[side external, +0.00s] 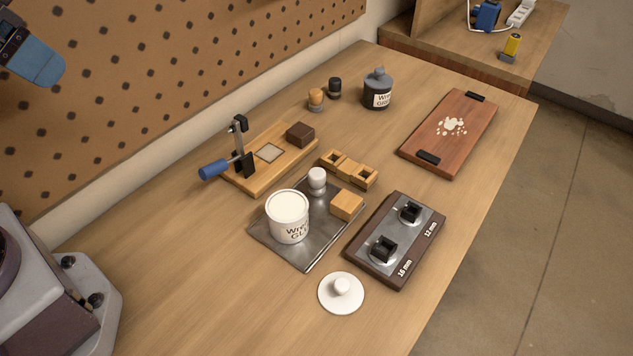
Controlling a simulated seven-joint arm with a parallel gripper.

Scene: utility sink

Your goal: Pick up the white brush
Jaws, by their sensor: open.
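No white brush can be made out in this view. The white things are a tub (288,217) with a printed label, a small round-topped piece (317,178) behind it, and a round lid with a knob (341,291) lying on the bench. The tub and the small piece are on a metal tray (305,254). My gripper (36,62) shows only in part at the top left corner, as a dark body and a blue finger. It is open, above and far left of the tray, touching none of these things. The rest is outside the picture.
A wooden board with a blue-handled clamp (214,170) stands behind the tray. A dark jar (377,92) and a red-brown board (470,110) are farther back.

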